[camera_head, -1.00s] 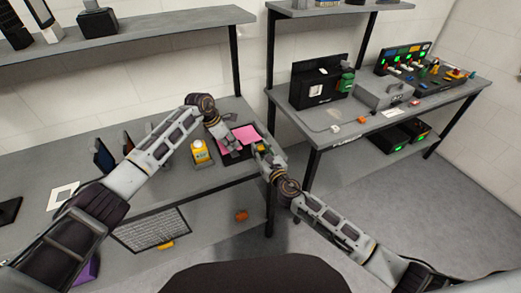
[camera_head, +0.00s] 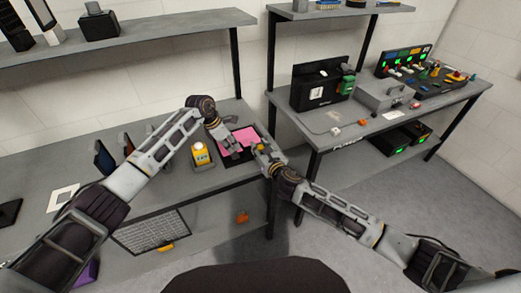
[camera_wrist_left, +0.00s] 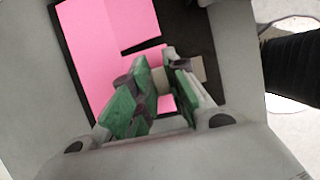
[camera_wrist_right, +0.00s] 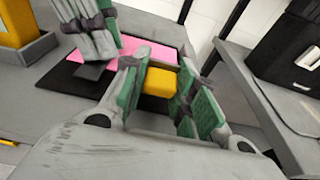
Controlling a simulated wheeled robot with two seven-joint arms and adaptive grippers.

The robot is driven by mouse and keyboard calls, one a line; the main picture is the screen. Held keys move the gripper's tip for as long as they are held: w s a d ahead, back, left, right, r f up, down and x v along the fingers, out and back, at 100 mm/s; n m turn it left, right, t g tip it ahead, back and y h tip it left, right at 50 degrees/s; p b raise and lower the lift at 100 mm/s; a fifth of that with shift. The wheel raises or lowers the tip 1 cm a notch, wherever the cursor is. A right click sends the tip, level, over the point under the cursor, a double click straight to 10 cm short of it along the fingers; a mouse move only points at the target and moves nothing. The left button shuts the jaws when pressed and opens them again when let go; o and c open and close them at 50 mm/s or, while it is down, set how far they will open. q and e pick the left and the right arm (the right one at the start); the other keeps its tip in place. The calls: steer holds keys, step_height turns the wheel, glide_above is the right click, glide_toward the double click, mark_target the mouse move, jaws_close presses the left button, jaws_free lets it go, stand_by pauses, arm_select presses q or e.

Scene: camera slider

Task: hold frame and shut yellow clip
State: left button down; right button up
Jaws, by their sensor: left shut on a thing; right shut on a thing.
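A dark frame (camera_head: 234,157) with pink sheets (camera_head: 244,136) lies on the left bench near its right end. My left gripper (camera_head: 229,147) is over the frame. In the left wrist view its green-padded fingers (camera_wrist_left: 163,92) are close around a small grey-beige piece (camera_wrist_left: 190,73) at the frame. My right gripper (camera_head: 262,150) is at the frame's right side. In the right wrist view the yellow clip (camera_wrist_right: 160,82) sits between its green-padded fingers (camera_wrist_right: 158,92). The fingers hide part of the clip, so I cannot tell whether it is shut.
A yellow device (camera_head: 201,154) stands on a grey base just left of the frame. A second bench (camera_head: 350,133) with a black box (camera_head: 318,88) is at the right, past a gap. Shelves (camera_head: 120,38) overhang the bench.

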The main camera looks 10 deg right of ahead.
steer(key=shift+w+a+r+g+h, duration=0.35)
steer(key=shift+r+g, duration=0.2)
steer(key=shift+g, duration=0.35)
steer(key=shift+w+g, duration=0.3)
steer(key=shift+g, duration=0.3)
steer(key=shift+w+a+f+g+h, duration=0.1)
steer(key=shift+w+g+h, duration=0.25)
steer(key=shift+g, duration=0.5)
steer(key=shift+w+a+f+g+h, duration=0.1)
steer(key=shift+w+g+h, duration=0.25)
steer(key=shift+g, duration=0.5)
steer(key=shift+w+a+f+g+h, duration=0.1)
steer(key=shift+w+g+h, duration=0.25)
steer(key=shift+g, duration=0.55)
steer(key=shift+w+a+f+g+h, duration=0.15)
steer(key=shift+w+g, duration=0.3)
steer(key=shift+g, duration=0.45)
steer(key=shift+w+f+g+h, duration=0.2)
steer(key=shift+w+g+h, duration=0.2)
steer(key=shift+g, duration=1)
steer(key=o, duration=1)
steer(key=shift+o, duration=0.2)
steer(key=shift+r, duration=0.1)
